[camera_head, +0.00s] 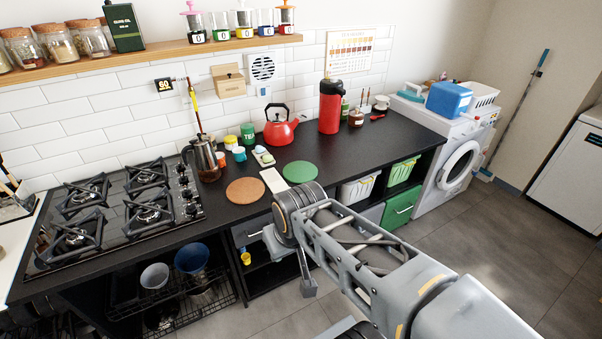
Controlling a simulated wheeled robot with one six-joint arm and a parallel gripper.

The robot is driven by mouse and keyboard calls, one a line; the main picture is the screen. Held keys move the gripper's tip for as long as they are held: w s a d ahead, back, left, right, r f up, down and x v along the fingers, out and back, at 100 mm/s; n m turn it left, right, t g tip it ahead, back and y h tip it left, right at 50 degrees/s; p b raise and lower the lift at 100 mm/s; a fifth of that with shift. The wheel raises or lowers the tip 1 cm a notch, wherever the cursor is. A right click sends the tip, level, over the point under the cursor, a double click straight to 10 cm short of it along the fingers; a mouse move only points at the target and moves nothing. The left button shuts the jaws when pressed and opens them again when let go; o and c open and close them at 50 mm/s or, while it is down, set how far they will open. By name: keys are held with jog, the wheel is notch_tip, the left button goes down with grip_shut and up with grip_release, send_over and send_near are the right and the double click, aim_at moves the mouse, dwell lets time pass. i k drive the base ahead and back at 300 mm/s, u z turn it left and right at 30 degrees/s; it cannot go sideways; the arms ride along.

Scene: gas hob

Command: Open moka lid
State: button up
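A dark, shiny pot (204,158) with a black handle stands on the black counter just right of the hob. It may be the moka pot, but I cannot tell for sure at this size. Its top looks closed, and its lid details are too small to make out. My arm reaches in from the lower right. My gripper (308,286) hangs down in front of the counter's front edge, apart from the pot and to its lower right. Only a small grey part of it shows, so I cannot see whether it is open or shut.
The gas hob (110,215) lies left of the pot. A brown round mat (245,190), a green round mat (299,171), a red kettle (280,128) and a red flask (330,108) are to its right. Small jars stand behind. A shelf (170,52) hangs above.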

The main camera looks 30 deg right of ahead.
aim_at(199, 138)
jog(key=k, duration=0.4)
jog(key=u, duration=0.95)
jog(key=i, duration=1.15)
jog(key=z, duration=0.7)
jog(key=i, duration=0.65)
jog(key=z, duration=0.6)
